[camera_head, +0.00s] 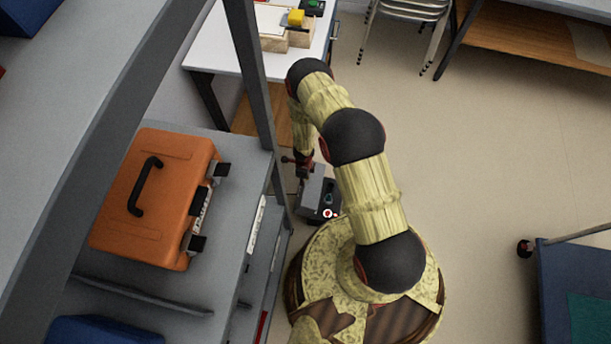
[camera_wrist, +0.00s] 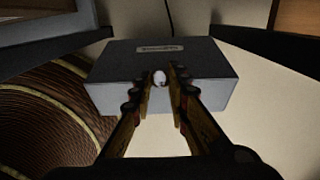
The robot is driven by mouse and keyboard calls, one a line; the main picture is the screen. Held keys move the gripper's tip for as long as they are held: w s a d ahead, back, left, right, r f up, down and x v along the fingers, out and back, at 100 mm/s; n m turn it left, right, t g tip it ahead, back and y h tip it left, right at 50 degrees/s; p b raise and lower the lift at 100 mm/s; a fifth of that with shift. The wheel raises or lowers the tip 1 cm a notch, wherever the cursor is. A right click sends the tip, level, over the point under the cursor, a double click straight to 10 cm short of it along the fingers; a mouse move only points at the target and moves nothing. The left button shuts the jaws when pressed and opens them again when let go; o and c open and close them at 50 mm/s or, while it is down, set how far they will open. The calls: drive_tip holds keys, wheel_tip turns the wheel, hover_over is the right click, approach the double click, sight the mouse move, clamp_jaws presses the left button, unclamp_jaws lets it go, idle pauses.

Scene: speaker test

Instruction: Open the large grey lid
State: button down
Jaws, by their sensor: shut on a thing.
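The large grey lid (camera_wrist: 205,62) fills the middle of the wrist view, with a small label near its far edge. It also shows in the camera_head view (camera_head: 311,190), low beside my base, next to a dark part with a red and white round mark (camera_head: 328,212). My gripper (camera_wrist: 160,78) is shut at the lid's near side, with a small white knob-like spot between its fingertips. It also shows in the camera_head view (camera_head: 302,168). The fingers cover part of the lid's near side. I cannot tell how far the lid is raised.
An orange case (camera_head: 160,200) with a black handle lies on a grey shelf (camera_head: 235,290) at left. A dark shelf post (camera_head: 250,75) stands close to my arm. A white table (camera_head: 215,45) is behind. Open floor (camera_head: 480,150) lies to the right.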

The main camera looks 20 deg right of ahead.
drive_tip(key=shift+w+a, duration=0.15)
drive_tip(key=shift+w, duration=0.05)
idle(0.4)
drive_tip(key=c, duration=1.7)
unclamp_jaws()
drive_tip(key=shift+c, duration=0.2)
drive_tip(key=shift+o, duration=0.3)
drive_tip(key=shift+s, duration=0.1)
wheel_tip(320, 180, up, 12)
